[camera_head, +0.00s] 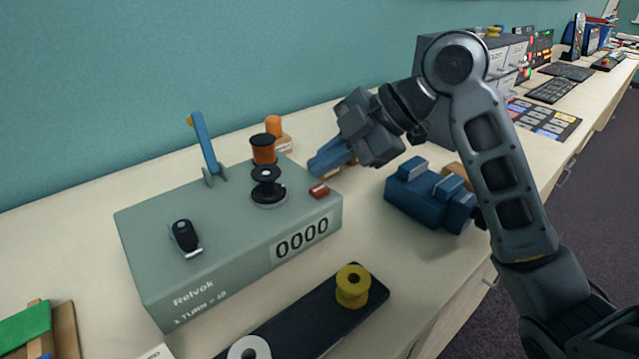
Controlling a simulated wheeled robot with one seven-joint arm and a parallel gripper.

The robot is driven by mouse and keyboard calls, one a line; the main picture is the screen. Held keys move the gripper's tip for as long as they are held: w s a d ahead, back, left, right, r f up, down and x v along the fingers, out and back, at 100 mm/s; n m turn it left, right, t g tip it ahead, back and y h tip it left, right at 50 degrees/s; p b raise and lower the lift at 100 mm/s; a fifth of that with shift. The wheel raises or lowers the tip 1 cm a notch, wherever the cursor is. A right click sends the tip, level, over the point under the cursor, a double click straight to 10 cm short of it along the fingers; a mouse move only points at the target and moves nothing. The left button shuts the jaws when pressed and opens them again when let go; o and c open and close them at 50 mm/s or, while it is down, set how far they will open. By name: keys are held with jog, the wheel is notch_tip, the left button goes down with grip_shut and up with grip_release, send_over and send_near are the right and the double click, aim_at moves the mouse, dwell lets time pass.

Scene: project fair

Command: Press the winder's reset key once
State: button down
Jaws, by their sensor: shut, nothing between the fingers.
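The winder (170,285) is a grey-green box on the table, marked "Relvok". Its front counter (302,238) reads 0000. The small red key (319,190) sits on the top near the right back edge. A black spool (267,187) stands on the winder's top to the left of the key, and a black crank knob (186,237) is at the left. My gripper (318,168) has its blue fingers together and empty, pointing down-left. Its tips appear just behind and above the red key in the picture; I cannot tell the exact gap.
An orange spool (264,149) and a blue upright lever (203,143) are at the winder's back. A blue device (430,195) stands to the right. A black tray (300,325) with a yellow spool (352,287) lies in front. Grey drawers (440,120) stand behind my arm.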

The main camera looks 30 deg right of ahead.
aim_at(326, 189)
jog(key=shift+r+p, duration=1.2)
jog(key=shift+r, duration=0.85)
